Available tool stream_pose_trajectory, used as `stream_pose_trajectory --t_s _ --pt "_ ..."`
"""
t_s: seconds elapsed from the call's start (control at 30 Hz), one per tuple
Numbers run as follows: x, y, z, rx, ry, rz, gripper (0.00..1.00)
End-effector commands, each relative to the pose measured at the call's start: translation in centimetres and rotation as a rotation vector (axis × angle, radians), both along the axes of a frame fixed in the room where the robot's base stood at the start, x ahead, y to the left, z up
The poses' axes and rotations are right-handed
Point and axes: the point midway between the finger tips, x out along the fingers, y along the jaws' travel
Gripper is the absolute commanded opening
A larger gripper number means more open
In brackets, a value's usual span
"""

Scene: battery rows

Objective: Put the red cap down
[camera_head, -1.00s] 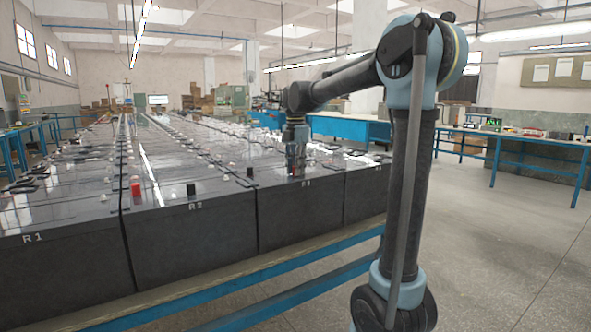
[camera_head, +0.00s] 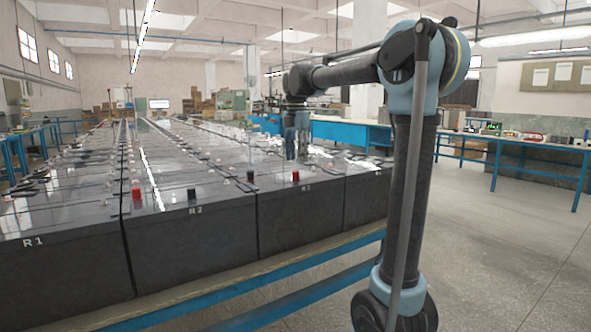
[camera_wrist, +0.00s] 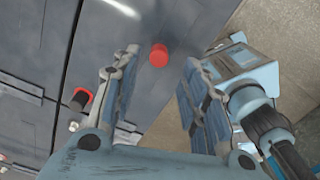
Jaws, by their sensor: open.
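A red cap (camera_head: 295,176) stands on top of the dark battery block marked R3 (camera_head: 300,215), near its front edge. It also shows in the wrist view (camera_wrist: 158,55), beyond the fingertips and apart from them. My gripper (camera_head: 297,150) is raised above and behind the cap in the head view. In the wrist view my gripper (camera_wrist: 160,80) has its two fingers spread wide with nothing between them. A second red cap (camera_head: 136,192) stands farther left near the R2 block's front edge.
Black caps stand near the front, one on R2 (camera_head: 191,193) and one farther right (camera_head: 250,175). Long battery rows stretch back with many small terminals. A blue rail (camera_head: 240,310) runs along the front. Open floor (camera_head: 510,250) lies to the right.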

Motion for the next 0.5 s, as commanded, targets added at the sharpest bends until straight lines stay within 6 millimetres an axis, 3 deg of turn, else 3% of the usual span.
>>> stream_pose_trajectory --t_s 0.23,0.5 --pt "0.0 0.0 4.0 0.0 0.0 0.0 0.41" --pt "0.1 0.0 5.6 0.0 0.0 0.0 0.41"
